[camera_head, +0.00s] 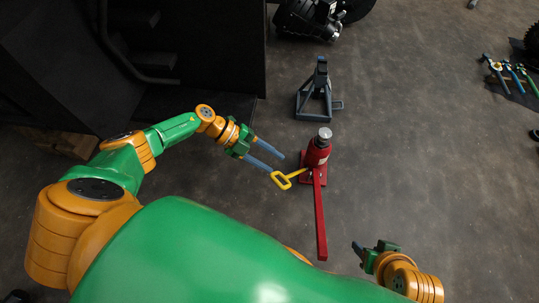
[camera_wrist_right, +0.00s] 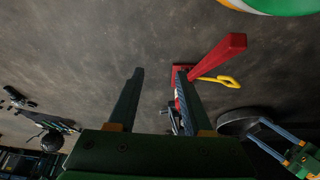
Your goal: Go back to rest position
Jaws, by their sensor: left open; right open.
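My left gripper (camera_head: 268,154) is open, with its two blue-grey fingers pointing toward a red bottle jack (camera_head: 317,152). Its fingertips are close to the yellow handle (camera_head: 288,179) of the jack, and I cannot tell whether they touch it. My right gripper (camera_head: 371,249) is at the lower right of the head view, apart from the jack. In the right wrist view, the right gripper's fingers (camera_wrist_right: 160,98) are spread apart with nothing held between them. The jack's long red lever (camera_wrist_right: 222,54) and yellow handle (camera_wrist_right: 218,80) show beyond the right finger.
A dark blue-grey jack stand (camera_head: 318,95) stands behind the red jack. A large black forklift body (camera_head: 215,50) fills the upper left. Several hand tools (camera_head: 512,75) lie on the floor at the far right. The grey floor between (camera_head: 430,130) is clear.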

